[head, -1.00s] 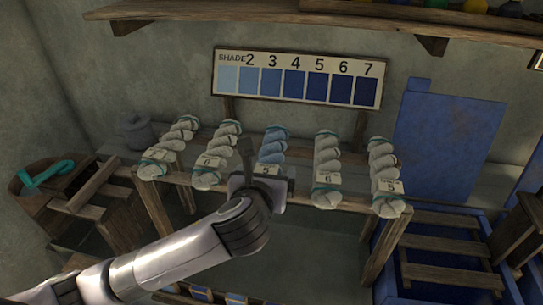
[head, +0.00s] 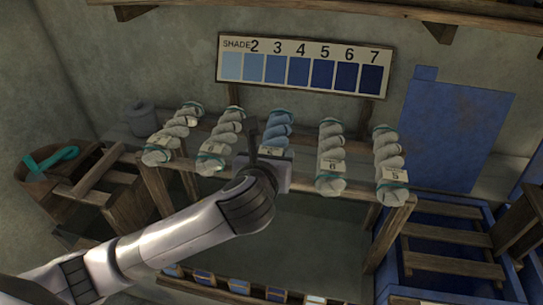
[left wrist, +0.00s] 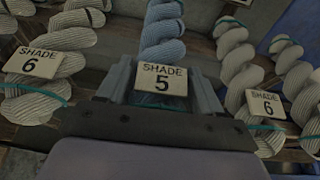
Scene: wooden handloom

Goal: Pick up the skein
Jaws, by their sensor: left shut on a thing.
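Several twisted skeins lie side by side across a wooden rack. The middle one is a blue skein (head: 279,128); the others are pale, such as the skein (head: 331,150) to its right and the skein (head: 223,140) to its left. My left gripper (head: 262,150) is at the near end of the blue skein. In the left wrist view the blue skein (left wrist: 162,30) runs between the two fingers (left wrist: 161,90), which are shut on it. Its tag (left wrist: 162,79) reads SHADE 5. Pale skeins beside it carry SHADE 6 tags (left wrist: 35,62). My right gripper is not in view.
A shade board (head: 303,64) stands behind the rack (head: 394,225). A wooden tub (head: 40,185) with a teal strand is at left, a grey pot (head: 143,119) behind it. A blue vat (head: 450,220) with wooden slats is at right. A shelf overhangs above.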

